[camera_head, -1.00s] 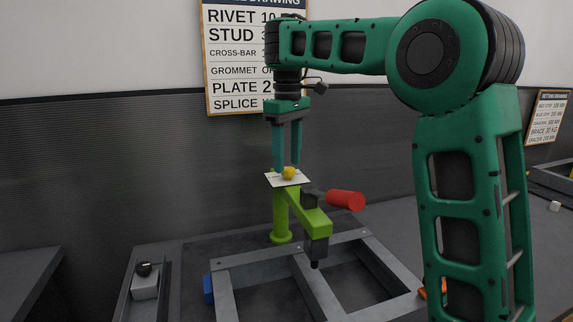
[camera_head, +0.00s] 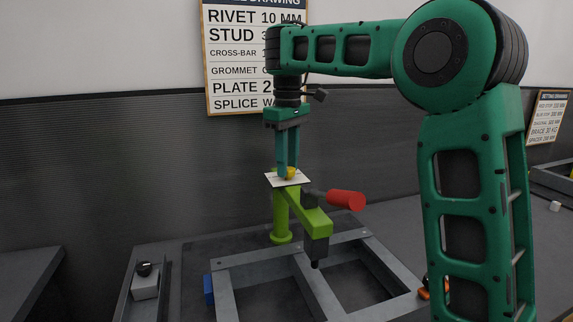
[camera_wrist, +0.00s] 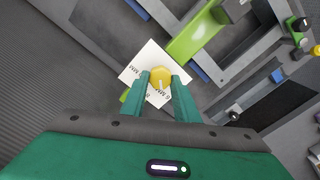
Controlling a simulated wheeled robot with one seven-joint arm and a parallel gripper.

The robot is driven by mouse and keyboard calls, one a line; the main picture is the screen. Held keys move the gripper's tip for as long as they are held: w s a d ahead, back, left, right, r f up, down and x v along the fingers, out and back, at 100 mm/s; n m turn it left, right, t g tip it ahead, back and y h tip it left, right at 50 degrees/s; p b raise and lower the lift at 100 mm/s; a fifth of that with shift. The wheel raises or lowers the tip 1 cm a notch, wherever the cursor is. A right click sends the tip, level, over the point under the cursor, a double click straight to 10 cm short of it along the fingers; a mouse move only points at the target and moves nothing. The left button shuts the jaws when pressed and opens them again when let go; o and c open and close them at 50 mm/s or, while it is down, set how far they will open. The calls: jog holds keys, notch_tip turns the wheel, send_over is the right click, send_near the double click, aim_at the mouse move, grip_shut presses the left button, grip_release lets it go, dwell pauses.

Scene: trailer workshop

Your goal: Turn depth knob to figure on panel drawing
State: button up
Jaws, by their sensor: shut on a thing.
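The yellow depth knob (camera_wrist: 159,78) sits on a white dial plate (camera_wrist: 131,73) with dark marks, partly readable as "MM". In the head view the dial plate (camera_head: 299,179) lies on top of a green post (camera_head: 281,217). My gripper (camera_head: 286,172) points straight down over the plate. In the wrist view my gripper's fingers (camera_wrist: 160,82) are on both sides of the knob and shut on it. The panel drawing (camera_head: 228,62) hangs on the wall behind, listing rivet, stud, cross-bar, grommet, plate and splice. My arm covers many of its figures.
A green press arm with a red handle (camera_head: 346,200) extends from the post over a grey metal frame (camera_head: 225,292). A grey box with a black knob (camera_head: 144,268) stands at the left. A second drawing (camera_head: 549,118) hangs at the far right.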

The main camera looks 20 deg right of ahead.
jog(key=m, duration=1)
jog(key=shift+d, duration=0.1)
jog(key=m, duration=0.5)
jog(key=shift+r, duration=0.1)
jog(key=shift+m, duration=2.4)
jog(key=shift+w+r, duration=0.1)
jog(key=o, duration=1.1)
jog(key=shift+c, duration=0.2)
